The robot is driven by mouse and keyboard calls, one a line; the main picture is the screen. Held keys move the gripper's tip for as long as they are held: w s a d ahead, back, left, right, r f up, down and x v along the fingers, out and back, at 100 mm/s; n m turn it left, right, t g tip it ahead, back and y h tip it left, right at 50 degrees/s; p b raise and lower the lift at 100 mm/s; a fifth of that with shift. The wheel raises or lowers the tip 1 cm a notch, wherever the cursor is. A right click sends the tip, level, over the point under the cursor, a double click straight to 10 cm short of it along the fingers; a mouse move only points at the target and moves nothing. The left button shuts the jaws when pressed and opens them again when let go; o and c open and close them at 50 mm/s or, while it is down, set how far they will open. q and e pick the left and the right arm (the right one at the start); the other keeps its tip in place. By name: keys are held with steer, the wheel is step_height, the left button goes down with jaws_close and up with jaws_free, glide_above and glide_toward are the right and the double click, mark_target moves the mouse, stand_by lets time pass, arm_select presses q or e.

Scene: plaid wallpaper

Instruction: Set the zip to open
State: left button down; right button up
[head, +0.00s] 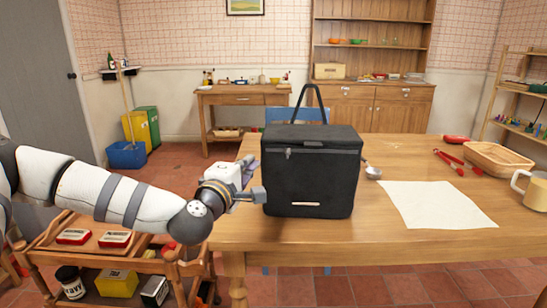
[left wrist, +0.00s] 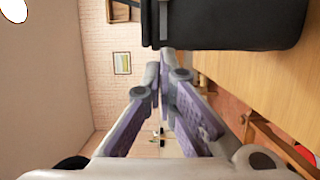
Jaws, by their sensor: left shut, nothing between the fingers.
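A black cooler bag (head: 312,180) stands upright on the wooden table, with its lid down and its strap loop (head: 311,98) raised. A small grey zip pull (head: 288,153) hangs near the left end of the seam under the lid, on the front face. My left gripper (head: 259,194) is shut and empty at the bag's left side, below the height of the zip. In the left wrist view the closed fingertips (left wrist: 165,58) are close to the bag (left wrist: 235,24); I cannot tell whether they touch it. My right gripper is out of view.
The wooden table (head: 385,260) has a white cloth (head: 435,204), a ladle (head: 373,172), red tongs (head: 450,160), a basket (head: 498,158) and a mug (head: 533,188) to the bag's right. A wooden cart (head: 125,260) stands at the left. The table front is clear.

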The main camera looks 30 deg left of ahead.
mark_target(278, 148)
arm_select(q)
steer(key=x, duration=0.3)
steer(key=b+x, duration=0.1)
steer(key=x, duration=0.1)
steer(key=shift+w+d+f, duration=0.15)
steer(key=shift+w+f, duration=0.15)
steer(key=shift+w, duration=0.05)
steer(key=shift+w+d+r, duration=0.1)
steer(key=shift+w+d, duration=0.15)
steer(key=shift+d, duration=0.3)
steer(key=shift+w+d+r, duration=0.1)
steer(key=shift+w+d, duration=0.2)
steer(key=shift+d, duration=0.3)
steer(key=shift+w+d, duration=0.2)
steer(key=shift+d, duration=0.25)
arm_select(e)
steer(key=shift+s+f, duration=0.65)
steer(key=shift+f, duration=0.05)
